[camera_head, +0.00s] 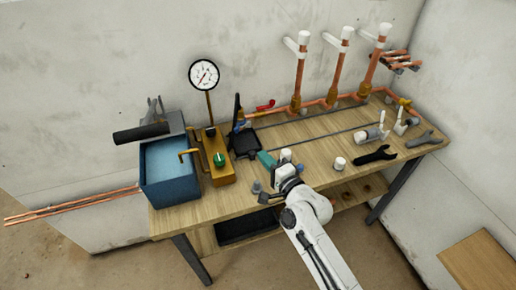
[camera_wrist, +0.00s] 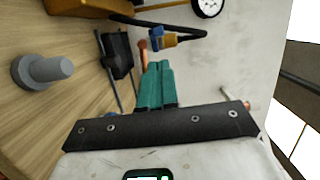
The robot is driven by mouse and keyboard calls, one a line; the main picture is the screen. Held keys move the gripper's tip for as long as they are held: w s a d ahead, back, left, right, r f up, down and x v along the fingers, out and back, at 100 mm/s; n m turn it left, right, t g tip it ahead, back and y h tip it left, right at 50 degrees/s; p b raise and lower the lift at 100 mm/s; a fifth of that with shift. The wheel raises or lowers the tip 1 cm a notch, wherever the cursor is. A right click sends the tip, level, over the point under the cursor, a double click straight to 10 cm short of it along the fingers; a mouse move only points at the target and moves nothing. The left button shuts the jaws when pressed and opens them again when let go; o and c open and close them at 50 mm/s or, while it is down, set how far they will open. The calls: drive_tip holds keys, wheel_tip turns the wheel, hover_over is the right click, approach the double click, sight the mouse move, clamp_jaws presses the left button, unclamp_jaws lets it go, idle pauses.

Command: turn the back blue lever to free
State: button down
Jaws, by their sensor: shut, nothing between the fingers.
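A small blue part (camera_head: 240,125), which looks like the blue lever, is at the back of the bench beside an upright black piece. It also shows in the wrist view (camera_wrist: 163,41), with a dark curved piece above it and a copper end next to it. Its exact angle is hard to make out. My gripper (camera_head: 266,160) is over the bench, to the front right of the blue part. Its teal fingers (camera_wrist: 160,68) are together, with nothing between them, and point towards the blue part. In the picture a gap separates them from it.
A red lever (camera_head: 265,105) lies on the pipe at the back. A black tray (camera_head: 245,145), a brass block with a gauge (camera_head: 204,74) and a blue tank (camera_head: 168,170) stand left. A grey plug (camera_wrist: 48,70) stands near my gripper. Copper risers (camera_head: 298,80) stand behind.

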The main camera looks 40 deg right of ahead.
approach(237, 130)
drive_tip(key=shift+m, duration=0.3)
drive_tip(key=x, duration=0.7)
idle(0.5)
